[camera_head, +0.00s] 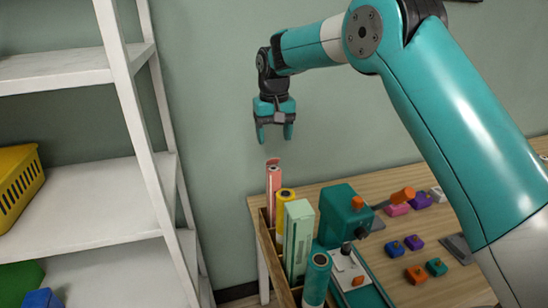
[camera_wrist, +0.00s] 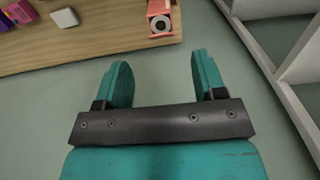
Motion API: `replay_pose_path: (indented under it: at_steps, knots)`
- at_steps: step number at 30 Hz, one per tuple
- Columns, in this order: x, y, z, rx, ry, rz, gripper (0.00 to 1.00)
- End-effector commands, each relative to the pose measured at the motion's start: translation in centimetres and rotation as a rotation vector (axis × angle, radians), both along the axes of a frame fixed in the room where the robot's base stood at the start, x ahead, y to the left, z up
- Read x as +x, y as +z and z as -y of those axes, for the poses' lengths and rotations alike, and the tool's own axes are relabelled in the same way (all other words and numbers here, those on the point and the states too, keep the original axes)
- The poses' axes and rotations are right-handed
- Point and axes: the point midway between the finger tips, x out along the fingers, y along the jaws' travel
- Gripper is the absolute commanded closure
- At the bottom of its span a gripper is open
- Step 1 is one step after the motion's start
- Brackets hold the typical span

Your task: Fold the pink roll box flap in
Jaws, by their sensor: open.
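The pink roll box (camera_head: 273,190) stands upright at the back left corner of the wooden table, in a wooden rack. Its flap (camera_head: 272,161) sticks up at the top, seemingly tilted open. In the wrist view the pink box (camera_wrist: 157,7) shows at the top edge, with a round roll end (camera_wrist: 160,24) visible in it; part of the box is cut off. My gripper (camera_head: 274,132) is open and empty, pointing down above the box and apart from it. Its two fingers also show in the wrist view (camera_wrist: 160,75), with nothing between them.
A yellow roll (camera_head: 285,196), a pale green box (camera_head: 298,240) and a teal roll (camera_head: 317,278) stand close by in the wooden rack (camera_head: 265,240). A teal machine (camera_head: 340,212) stands right of them. A white shelf (camera_head: 90,200) is at left. The air around my gripper is clear.

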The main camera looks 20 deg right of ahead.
Motion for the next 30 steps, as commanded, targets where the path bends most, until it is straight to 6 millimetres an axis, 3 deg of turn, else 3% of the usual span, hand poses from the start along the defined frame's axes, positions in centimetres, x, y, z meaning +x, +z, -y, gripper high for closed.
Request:
replay_pose_path:
  at_steps: [6,12,23,24,30]
  knots:
    - [-0.1,-4.4,0.0,-0.001,0.0,-0.004,0.36]
    - [-0.1,-6.9,0.0,0.0,0.001,-0.003,0.36]
    - [0.0,-7.7,0.0,0.0,0.001,0.001,0.36]
    - [0.0,-7.7,0.0,0.0,0.001,0.001,0.38]
    - [0.0,-7.6,0.0,0.0,0.001,0.001,0.84]
